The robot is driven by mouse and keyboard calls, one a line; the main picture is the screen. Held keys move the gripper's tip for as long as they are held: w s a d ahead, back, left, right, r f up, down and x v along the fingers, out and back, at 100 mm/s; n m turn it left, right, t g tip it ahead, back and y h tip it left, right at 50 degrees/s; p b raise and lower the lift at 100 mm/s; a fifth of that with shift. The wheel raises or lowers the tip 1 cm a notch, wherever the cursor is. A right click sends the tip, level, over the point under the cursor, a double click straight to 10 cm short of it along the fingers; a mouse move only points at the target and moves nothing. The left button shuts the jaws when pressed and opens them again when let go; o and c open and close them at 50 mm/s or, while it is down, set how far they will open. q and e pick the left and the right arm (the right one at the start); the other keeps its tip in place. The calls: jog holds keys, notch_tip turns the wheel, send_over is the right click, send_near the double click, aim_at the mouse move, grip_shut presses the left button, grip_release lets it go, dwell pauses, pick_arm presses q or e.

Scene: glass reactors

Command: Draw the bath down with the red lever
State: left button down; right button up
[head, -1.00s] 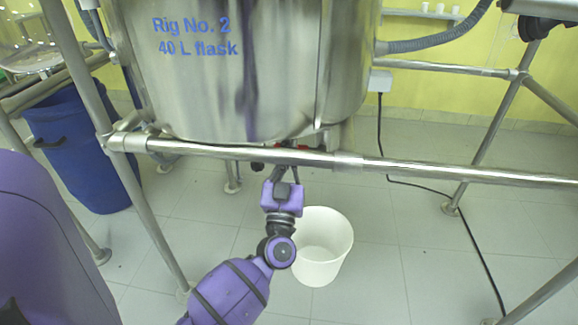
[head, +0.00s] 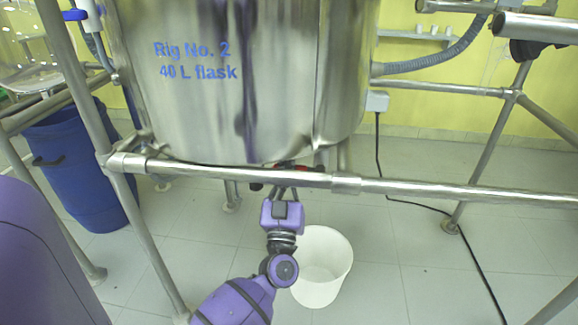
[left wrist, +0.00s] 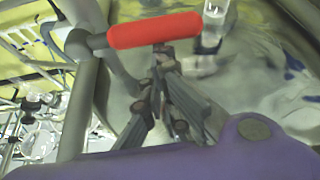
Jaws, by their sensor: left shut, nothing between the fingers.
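The steel bath vessel (head: 215,110), labelled "Rig No. 2 40 L flask", hangs above a horizontal rail. The red lever (left wrist: 155,30) lies across the upper middle of the left wrist view. In the head view only a red sliver of the lever (head: 297,167) shows under the vessel, above the rail. My left gripper (head: 285,192) is below the vessel, its tips partly hidden by the rail. In the left wrist view its fingers (left wrist: 161,58) are shut and empty, with the tips close to the lever; whether they touch cannot be told. My right gripper is not in view.
A white bucket (head: 325,268) stands on the floor below the vessel, just right of my left gripper. The steel rail (head: 430,188) crosses in front of the vessel. A blue bin (head: 75,170) stands at left. A black cable (head: 470,265) runs across the floor at right.

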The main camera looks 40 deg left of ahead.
pick_arm(q)
jog(key=shift+f+n, duration=0.1)
jog(key=shift+n, duration=0.2)
notch_tip(320, 180, down, 10)
jog(key=w+d+n+g+y+p, duration=0.1)
jog(key=n+g, duration=0.8)
jog(key=n, duration=1)
jog(key=shift+w+d+g+y+p, duration=0.25)
jog(key=shift+d+g+y+p, duration=0.15)
jog(key=shift+d+y+p, duration=0.55)
jog(key=shift+a, duration=0.1)
jog(key=shift+f, duration=0.1)
